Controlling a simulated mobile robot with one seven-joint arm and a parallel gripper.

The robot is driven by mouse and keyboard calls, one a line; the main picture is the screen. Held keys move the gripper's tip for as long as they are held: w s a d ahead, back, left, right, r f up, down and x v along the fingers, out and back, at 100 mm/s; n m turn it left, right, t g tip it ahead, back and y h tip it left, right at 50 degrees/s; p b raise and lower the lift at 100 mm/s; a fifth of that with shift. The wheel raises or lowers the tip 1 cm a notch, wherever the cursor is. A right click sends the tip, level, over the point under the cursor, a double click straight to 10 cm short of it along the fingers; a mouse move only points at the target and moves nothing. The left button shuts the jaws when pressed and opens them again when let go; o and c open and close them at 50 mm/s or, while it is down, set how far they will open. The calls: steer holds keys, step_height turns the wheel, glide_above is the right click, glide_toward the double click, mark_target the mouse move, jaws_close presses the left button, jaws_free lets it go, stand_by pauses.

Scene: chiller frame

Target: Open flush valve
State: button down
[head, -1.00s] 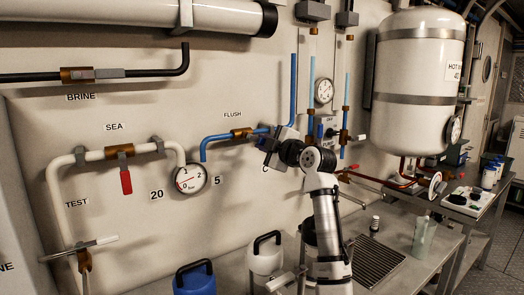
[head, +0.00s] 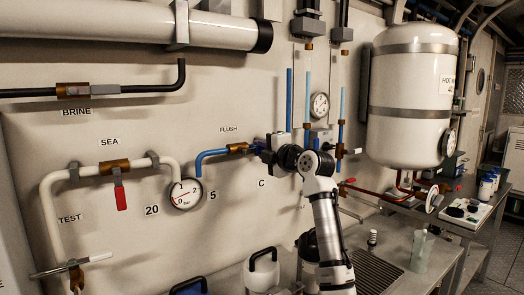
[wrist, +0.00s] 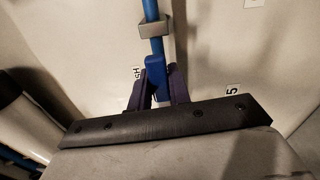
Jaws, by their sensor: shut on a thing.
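The flush valve is a brass body (head: 238,148) on a blue pipe (head: 212,154), below the FLUSH label, in the head view. A blue lever (wrist: 155,75) shows in the wrist view, standing between my two dark fingers. My gripper (head: 262,146) is at the right side of the brass body, level with it. It also shows in the wrist view (wrist: 157,92), shut on the blue lever. My gripper and wrist hide part of the lever and the pipe behind it. I cannot tell the lever's exact angle.
A pressure gauge (head: 186,193) and a red-handled SEA valve (head: 121,198) are to the left. A white tank (head: 410,100) hangs at right. A white jug (head: 262,270) and a metal bench (head: 405,262) lie below. Vertical blue tubes stand close behind my wrist.

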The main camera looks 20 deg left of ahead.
steer(key=shift+d+r, duration=0.1)
steer(key=shift+r, duration=0.35)
steer(key=c, duration=1.3)
jaws_free()
steer(key=shift+f, duration=0.15)
steer(key=shift+s+f, duration=0.1)
steer(key=b+v, duration=0.4)
steer(key=v, duration=0.9)
steer(key=shift+s+d, duration=0.2)
steer(key=shift+d, duration=0.05)
